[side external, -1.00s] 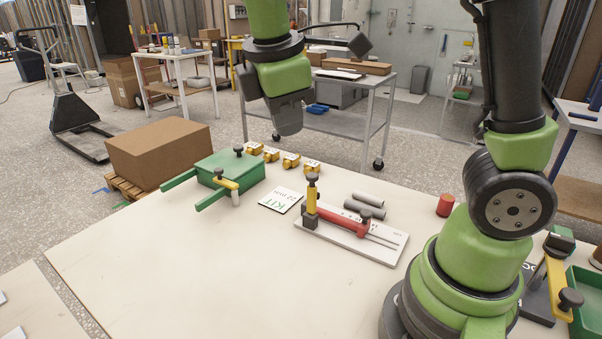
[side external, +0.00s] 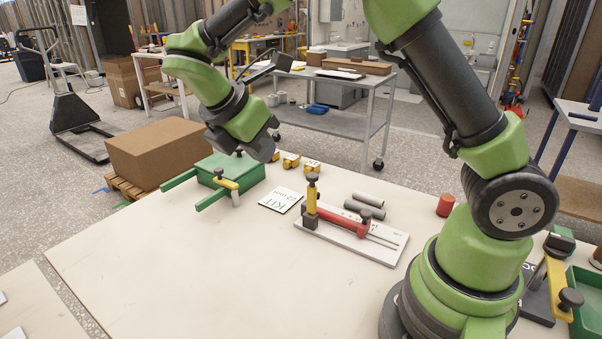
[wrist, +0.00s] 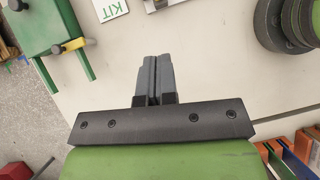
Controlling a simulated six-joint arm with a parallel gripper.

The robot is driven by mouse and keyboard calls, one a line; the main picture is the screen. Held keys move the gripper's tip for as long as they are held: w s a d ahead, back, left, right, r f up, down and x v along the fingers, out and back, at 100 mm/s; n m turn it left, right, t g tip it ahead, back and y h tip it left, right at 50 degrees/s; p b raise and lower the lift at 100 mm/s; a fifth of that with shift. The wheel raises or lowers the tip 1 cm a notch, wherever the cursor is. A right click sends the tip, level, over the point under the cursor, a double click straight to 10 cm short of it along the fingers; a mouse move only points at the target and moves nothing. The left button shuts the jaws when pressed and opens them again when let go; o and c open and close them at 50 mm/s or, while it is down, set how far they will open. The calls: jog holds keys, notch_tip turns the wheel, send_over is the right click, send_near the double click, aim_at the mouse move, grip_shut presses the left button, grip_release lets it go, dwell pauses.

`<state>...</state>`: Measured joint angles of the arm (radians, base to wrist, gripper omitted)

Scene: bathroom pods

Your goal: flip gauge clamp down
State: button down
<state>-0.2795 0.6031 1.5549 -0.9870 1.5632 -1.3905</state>
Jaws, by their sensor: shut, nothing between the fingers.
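The gauge board (side external: 375,247) is a white plate on the table with a red gauge body (side external: 342,219) and thin rods. At its left end a yellow clamp lever (side external: 311,199) with a black knob stands upright on a dark block. My gripper (side external: 266,153) is high over the back of the table, left of and behind the upright lever, apart from it. In the wrist view its fingers (wrist: 153,72) are together and empty. Only a corner of the board (wrist: 150,4) shows at the top edge there; the lever cannot be made out.
A green fixture (side external: 240,178) with its own yellow lever stands left of the board; it also shows in the wrist view (wrist: 48,22). A KIT card (side external: 281,200), grey cylinders (side external: 366,205) and a red cylinder (side external: 445,205) lie nearby. The front table area is clear.

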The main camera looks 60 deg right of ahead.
aim_at(308, 179)
jog(key=x, duration=0.4)
jog(key=d+r+x, duration=0.1)
jog(key=x, duration=0.3)
jog(key=d+x, duration=0.1)
jog(key=x, duration=0.3)
jog(key=shift+s+d+r, duration=0.25)
jog(key=shift+d, duration=0.05)
jog(key=shift+d+r+y, duration=0.1)
jog(key=shift+d+y, duration=0.2)
jog(key=shift+d, duration=0.05)
